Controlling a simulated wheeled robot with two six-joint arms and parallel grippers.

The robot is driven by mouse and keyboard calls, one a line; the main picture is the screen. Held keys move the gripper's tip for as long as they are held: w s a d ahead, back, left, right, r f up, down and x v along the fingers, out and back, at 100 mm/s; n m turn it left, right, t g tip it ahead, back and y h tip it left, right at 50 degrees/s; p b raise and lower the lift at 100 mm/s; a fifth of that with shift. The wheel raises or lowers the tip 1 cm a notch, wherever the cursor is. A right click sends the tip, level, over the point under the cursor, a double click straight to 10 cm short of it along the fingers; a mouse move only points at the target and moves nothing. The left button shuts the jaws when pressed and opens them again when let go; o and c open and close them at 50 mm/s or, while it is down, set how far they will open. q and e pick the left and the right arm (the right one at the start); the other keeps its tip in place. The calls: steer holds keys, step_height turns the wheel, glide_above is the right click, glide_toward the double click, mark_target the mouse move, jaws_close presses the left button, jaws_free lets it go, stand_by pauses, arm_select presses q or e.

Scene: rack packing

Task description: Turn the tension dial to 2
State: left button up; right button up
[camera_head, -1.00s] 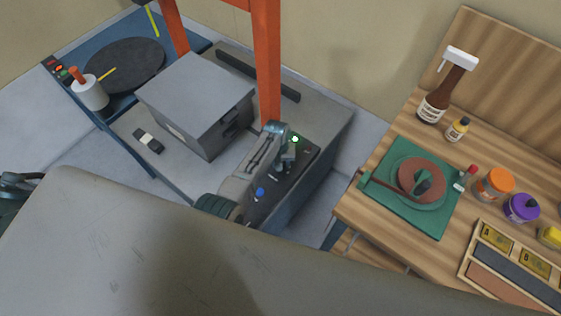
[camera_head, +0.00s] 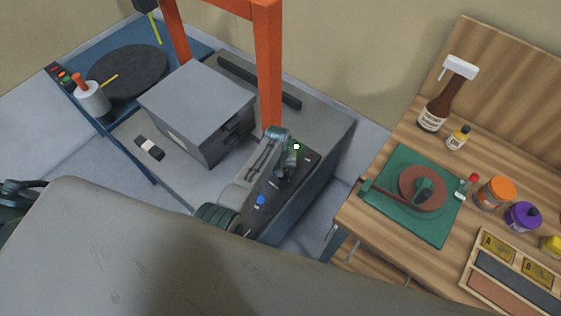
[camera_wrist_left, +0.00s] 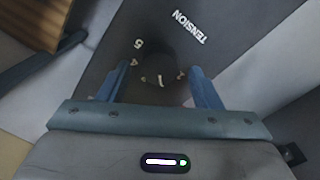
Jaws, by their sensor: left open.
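The dark panel with the white word TENSION (camera_wrist_left: 190,27) fills the middle of the left wrist view. The round black tension dial (camera_wrist_left: 158,70) sits on it, with a light mark on its near side. The numbers 5 and 4 show beside it; other numbers are hidden or unclear, so I cannot tell its exact setting. My left gripper (camera_wrist_left: 155,82) is open, its blue fingers on either side of the dial; I cannot tell whether they touch it. In the head view the left gripper (camera_head: 291,163) is over the control panel (camera_head: 309,160), hiding the dial. My right gripper is not in view.
A grey box (camera_head: 195,95) and an orange frame post (camera_head: 267,70) stand close behind my left arm. A wooden bench (camera_head: 350,218) with jars and a green mat (camera_head: 399,222) is at the right.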

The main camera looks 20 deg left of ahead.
arm_select(q)
step_height(320, 180, up, 10)
steer(key=b, duration=0.1)
steer(key=shift+a, duration=0.3)
steer(key=shift+s, duration=0.15)
stand_by(0.3)
